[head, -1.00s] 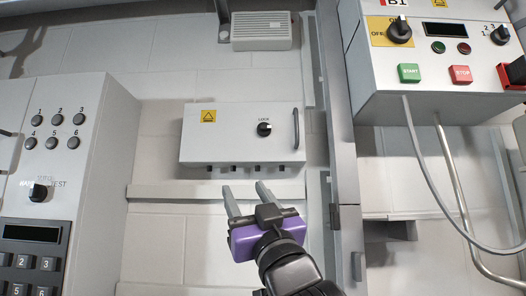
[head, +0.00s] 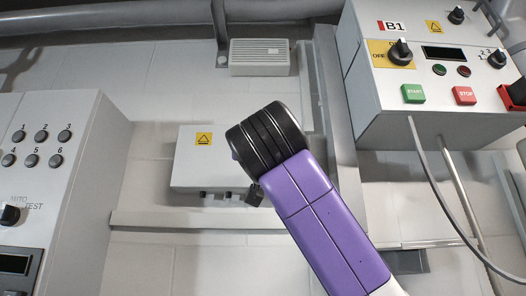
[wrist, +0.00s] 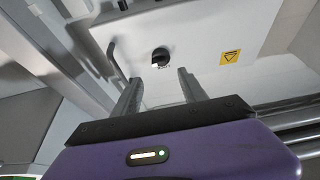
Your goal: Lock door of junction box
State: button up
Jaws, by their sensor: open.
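The junction box (head: 196,160) is a light grey wall box with a yellow warning label (head: 204,140). In the head view my arm hides its right part, including the lock knob and handle. In the wrist view the box door (wrist: 205,55) is seen turned over, with the black lock knob (wrist: 160,56) ahead and the dark handle (wrist: 118,62) to its left. The door looks closed. My gripper (wrist: 160,88) is open and empty. Its two fingers point toward the door, with the knob between and beyond the fingertips, apart from them.
A control panel (head: 432,100) with START and STOP buttons stands at the right, its cable hanging below. A keypad cabinet (head: 60,190) stands at the left. A vertical metal post (head: 340,130) is right of the box. A vented unit (head: 260,58) is above it.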

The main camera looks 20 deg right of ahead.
jog(key=p+x, duration=0.2)
jog(key=x, duration=0.5)
jog(key=shift+w, duration=0.4)
jog(key=shift+d, duration=0.15)
grip_shut()
jog(key=shift+d, duration=0.1)
